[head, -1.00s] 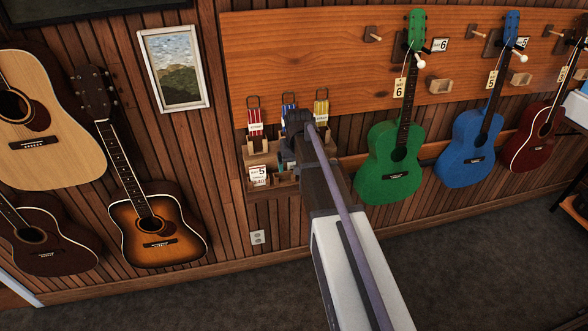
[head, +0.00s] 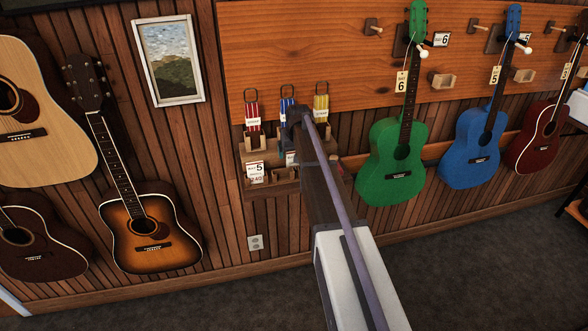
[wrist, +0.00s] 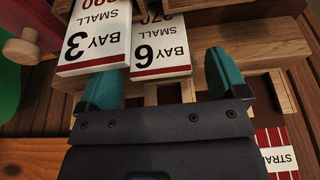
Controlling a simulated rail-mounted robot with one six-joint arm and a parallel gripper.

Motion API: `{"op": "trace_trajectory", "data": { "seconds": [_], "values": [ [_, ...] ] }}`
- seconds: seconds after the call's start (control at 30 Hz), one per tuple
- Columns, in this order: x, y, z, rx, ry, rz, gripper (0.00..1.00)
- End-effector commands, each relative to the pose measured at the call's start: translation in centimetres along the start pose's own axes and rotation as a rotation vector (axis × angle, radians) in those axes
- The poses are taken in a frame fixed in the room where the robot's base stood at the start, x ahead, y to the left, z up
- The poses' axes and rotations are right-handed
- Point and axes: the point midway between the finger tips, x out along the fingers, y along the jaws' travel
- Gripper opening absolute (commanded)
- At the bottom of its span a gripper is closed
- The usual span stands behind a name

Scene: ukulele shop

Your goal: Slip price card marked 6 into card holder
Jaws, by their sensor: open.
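In the wrist view, the price card marked BAY 6 (wrist: 160,50) stands in a wooden rack, its lettering upside down. My gripper (wrist: 162,82) is open, with one teal finger left of this card's near end and the other to its right. Nothing is visibly clamped. The BAY 3 card (wrist: 95,38) stands beside it, close to the left finger. In the head view, my gripper (head: 296,118) is over the wall rack (head: 282,187), and my arm hides part of it. A small plate marked 6 (head: 441,40) is beside the green ukulele's head; I cannot tell which part is the card holder.
A card marked 5 (head: 256,172) stands at the rack's left. Red, blue and yellow string packs (head: 252,118) hang above it. The green (head: 398,150) and blue (head: 475,155) instruments hang to the right. A sunburst guitar (head: 152,235) hangs at left.

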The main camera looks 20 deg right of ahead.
Motion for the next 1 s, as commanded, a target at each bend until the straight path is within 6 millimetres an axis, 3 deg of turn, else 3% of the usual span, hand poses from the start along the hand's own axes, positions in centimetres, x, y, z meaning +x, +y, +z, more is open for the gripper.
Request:
{"op": "trace_trajectory", "data": {
  "seconds": [0.03,0.1,0.33,0.9,1.0],
  "values": [
    [2.15,-0.02,0.32,0.0,0.0,0.0,0.92],
    [3.02,-0.02,0.24,0.0,0.0,0.0,0.92],
    [2.66,-0.02,0.07,0.0,0.0,0.0,0.92],
    [2.66,-0.01,0.08,0.0,0.0,0.0,0.39],
    [2.66,-0.01,0.08,0.0,0.0,0.0,0.39]
  ]
}}
